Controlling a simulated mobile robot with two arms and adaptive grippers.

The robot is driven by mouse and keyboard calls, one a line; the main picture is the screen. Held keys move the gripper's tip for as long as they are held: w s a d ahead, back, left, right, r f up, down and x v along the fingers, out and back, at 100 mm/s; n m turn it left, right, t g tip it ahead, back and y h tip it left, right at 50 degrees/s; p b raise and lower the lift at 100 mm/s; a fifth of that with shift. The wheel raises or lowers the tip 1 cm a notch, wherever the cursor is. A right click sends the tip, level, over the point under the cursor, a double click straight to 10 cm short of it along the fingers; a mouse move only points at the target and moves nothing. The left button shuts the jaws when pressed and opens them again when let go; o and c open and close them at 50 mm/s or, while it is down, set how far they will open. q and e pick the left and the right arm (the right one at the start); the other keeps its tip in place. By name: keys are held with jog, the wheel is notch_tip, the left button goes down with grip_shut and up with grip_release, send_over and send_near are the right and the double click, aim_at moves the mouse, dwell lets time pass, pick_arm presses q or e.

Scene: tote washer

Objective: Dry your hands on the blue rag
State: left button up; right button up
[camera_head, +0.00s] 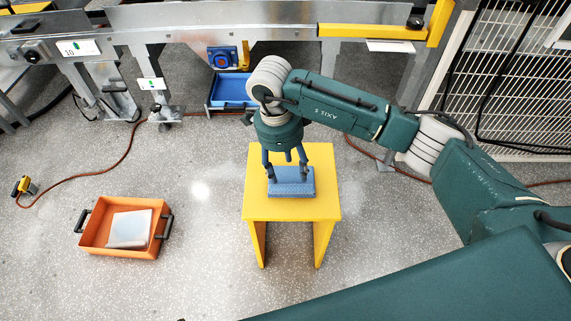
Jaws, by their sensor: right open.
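The blue rag (292,187) lies as a folded block on top of the yellow stool (262,207). My right gripper (288,178) points down over the rag from above, with its fingers spread apart at the rag's far side. The fingertips overlap the rag in the picture; whether they touch it I cannot tell. My right arm comes in from the right. My left gripper is not in view.
An orange tote (96,233) with a pale item (129,228) inside stands on the floor at left. A blue bin (231,92) sits under the metal conveyor frame (180,38) behind. An orange-red cable (122,160) crosses the floor. A white mesh fence (515,75) stands at right.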

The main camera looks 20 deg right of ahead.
aim_at(291, 189)
jog(key=f, duration=0.8)
jog(key=shift+s+d+f+b, duration=0.2)
jog(key=shift+d+f+b, duration=0.05)
jog(key=shift+d+b, duration=0.15)
jog(key=shift+f, duration=0.4)
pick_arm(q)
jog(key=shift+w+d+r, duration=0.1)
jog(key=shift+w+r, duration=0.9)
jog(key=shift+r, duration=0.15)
pick_arm(e)
jog(key=c, duration=1.3)
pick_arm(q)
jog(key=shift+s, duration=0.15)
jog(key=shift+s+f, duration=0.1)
pick_arm(e)
jog(key=o, duration=1.3)
